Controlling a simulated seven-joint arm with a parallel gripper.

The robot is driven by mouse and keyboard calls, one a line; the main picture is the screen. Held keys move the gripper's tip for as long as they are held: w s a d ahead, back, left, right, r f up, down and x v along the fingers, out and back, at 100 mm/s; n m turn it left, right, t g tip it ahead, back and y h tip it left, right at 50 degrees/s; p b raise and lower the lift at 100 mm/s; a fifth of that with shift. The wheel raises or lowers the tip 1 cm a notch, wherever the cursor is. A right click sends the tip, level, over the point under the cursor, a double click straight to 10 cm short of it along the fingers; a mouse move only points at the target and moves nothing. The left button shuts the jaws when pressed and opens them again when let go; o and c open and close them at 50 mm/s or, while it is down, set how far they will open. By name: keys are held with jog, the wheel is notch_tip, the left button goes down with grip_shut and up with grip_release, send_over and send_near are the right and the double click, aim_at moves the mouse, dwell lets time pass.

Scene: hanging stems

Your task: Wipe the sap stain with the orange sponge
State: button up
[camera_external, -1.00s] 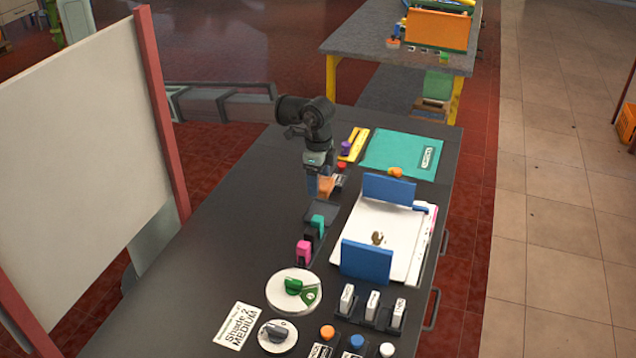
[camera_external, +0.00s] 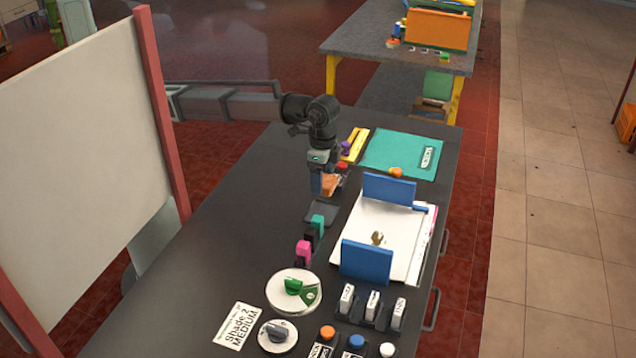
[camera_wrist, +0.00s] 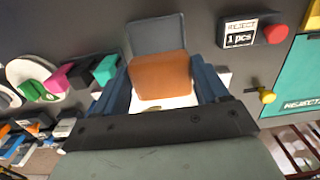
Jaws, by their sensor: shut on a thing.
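My gripper (camera_external: 327,186) is shut on the orange sponge (camera_external: 330,183) and holds it above the dark tabletop. In the wrist view the orange sponge (camera_wrist: 160,76) sits between the two blue fingers. A grey square pad (camera_external: 321,213) lies on the table just below it; the pad also shows behind the sponge in the wrist view (camera_wrist: 155,34). A brown stain (camera_external: 378,238) shows on the white board (camera_external: 372,220), between two blue upright blocks, to the right of and nearer than my gripper.
Blue blocks (camera_external: 389,189) (camera_external: 366,262) stand at both ends of the white board. Pink (camera_external: 303,251) and teal (camera_external: 317,225) blocks stand left of it. A teal mat (camera_external: 400,155) lies farther back. The left tabletop is clear.

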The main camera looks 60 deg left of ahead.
jog(key=w+d+m, duration=0.9)
jog(key=d+m, duration=0.4)
jog(key=m, duration=0.5)
jog(key=shift+w+a+f, duration=0.1)
jog(key=shift+f, duration=1.85)
jog(key=shift+w+a+f, duration=0.1)
jog(key=shift+f, duration=1.8)
jog(key=shift+s+d+f, duration=0.35)
jog(key=shift+d+f, duration=0.1)
jog(key=shift+f, duration=0.1)
jog(key=shift+c, duration=0.4)
jog(key=shift+s+d, duration=3.45)
jog(key=shift+w+a, duration=3.9)
jog(key=shift+a, duration=0.05)
notch_tip(320, 180, up, 8)
jog(key=shift+s+d, duration=0.1)
